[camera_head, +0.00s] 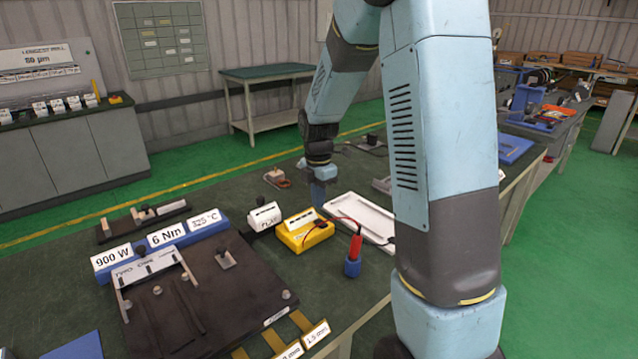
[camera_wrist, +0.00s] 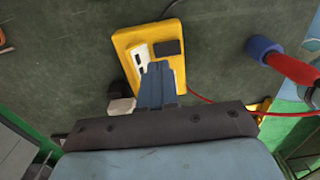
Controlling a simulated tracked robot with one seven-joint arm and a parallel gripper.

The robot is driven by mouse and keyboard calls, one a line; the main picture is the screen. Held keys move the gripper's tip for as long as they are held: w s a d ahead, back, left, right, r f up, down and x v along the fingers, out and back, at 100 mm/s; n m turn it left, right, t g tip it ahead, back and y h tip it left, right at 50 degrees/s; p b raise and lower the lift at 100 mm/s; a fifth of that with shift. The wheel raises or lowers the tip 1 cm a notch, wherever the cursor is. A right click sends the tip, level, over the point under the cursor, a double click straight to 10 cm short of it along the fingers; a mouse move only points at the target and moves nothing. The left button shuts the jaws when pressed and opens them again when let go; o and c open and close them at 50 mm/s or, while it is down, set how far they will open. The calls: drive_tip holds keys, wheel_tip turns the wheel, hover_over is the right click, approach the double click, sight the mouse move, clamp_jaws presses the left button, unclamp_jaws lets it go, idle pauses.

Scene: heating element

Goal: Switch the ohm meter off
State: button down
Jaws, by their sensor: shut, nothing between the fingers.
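The ohm meter, a yellow box (camera_head: 306,238), lies on the dark green bench top near its middle. In the wrist view the yellow box (camera_wrist: 128,42) shows a white labelled part and a dark rectangle on its top. My gripper (camera_head: 319,196) is in the air behind the box in the head view, pointing down. In the wrist view its blue fingers (camera_wrist: 158,68) are shut and empty, and they cover the lower part of the box. I cannot tell whether they touch it. The switch and its setting cannot be made out.
A white tray (camera_head: 350,205) lies behind right, and a white labelled block (camera_head: 264,217) stands to the left. A dark fixture plate (camera_head: 200,290) fills the front left.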

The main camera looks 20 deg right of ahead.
sight(319, 221)
drive_tip(key=shift+f, duration=2.4)
drive_tip(key=shift+d, duration=0.15)
drive_tip(key=shift+a+f, duration=0.1)
drive_tip(key=shift+a, duration=0.1)
drive_tip(key=shift+s, duration=0.2)
drive_tip(key=shift+s+d+r, duration=0.2)
drive_tip(key=shift+s+d, duration=0.1)
drive_tip(key=shift+s, duration=0.2)
drive_tip(key=shift+r, duration=0.1)
wheel_tip(319, 221, up, 14)
drive_tip(key=w, duration=0.2)
drive_tip(key=shift+a+f, duration=0.25)
drive_tip(key=shift+a, duration=0.2)
